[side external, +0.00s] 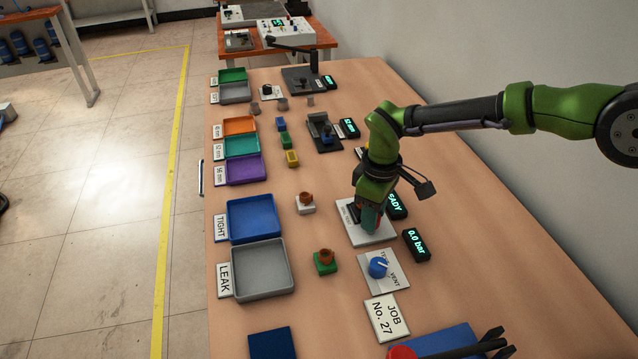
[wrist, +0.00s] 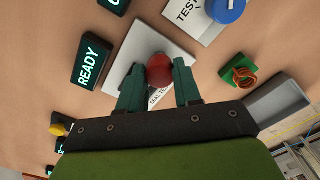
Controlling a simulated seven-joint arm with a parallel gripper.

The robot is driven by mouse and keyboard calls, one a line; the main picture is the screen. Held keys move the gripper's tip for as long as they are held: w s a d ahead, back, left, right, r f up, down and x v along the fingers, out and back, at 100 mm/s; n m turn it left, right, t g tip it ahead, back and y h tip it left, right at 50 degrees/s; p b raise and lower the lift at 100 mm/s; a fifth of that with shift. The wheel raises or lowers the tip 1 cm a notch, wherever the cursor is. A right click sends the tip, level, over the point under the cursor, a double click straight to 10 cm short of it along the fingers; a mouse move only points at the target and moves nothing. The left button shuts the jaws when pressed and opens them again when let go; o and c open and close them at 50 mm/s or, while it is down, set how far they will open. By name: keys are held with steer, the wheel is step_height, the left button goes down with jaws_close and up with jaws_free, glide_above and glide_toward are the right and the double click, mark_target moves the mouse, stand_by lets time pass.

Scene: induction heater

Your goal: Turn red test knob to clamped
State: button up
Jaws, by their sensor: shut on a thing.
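The red test knob (wrist: 159,69) stands on a white plate (wrist: 140,49) in the wrist view. My gripper (wrist: 159,82) has one dark green finger on each side of the knob and is shut on it. In the side external view my gripper (side external: 369,218) reaches down over the white plate (side external: 366,236), and the knob is hidden behind the fingers. The knob's pointer and most of the plate's lettering are covered, so I cannot tell the knob's setting.
A "READY" display (wrist: 91,64) and a "0.0 bar" display (side external: 416,245) stand beside the plate. A blue knob (side external: 378,267) sits on a separate plate in front. Green (side external: 325,263) and white (side external: 305,204) blocks with copper-coloured tops stand left. Blue (side external: 253,220) and grey (side external: 262,270) trays lie farther left.

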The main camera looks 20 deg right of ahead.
steer(key=shift+r, duration=0.1)
stand_by(0.4)
steer(key=o, duration=1)
steer(key=shift+o, duration=0.2)
step_height(320, 180, up, 17)
steer(key=s+d+r+m+t+y, duration=0.1)
steer(key=s+d+m+t, duration=0.2)
steer(key=s+d+m, duration=0.3)
steer(key=s+d+r+m+t+y, duration=0.1)
steer(key=s+d+m+t, duration=0.3)
steer(key=s+d, duration=1.3)
steer(key=r+m, duration=0.1)
steer(key=m, duration=0.1)
steer(key=shift+d+r+m, duration=0.15)
steer(key=shift+r+m, duration=0.1)
steer(key=shift+m, duration=0.15)
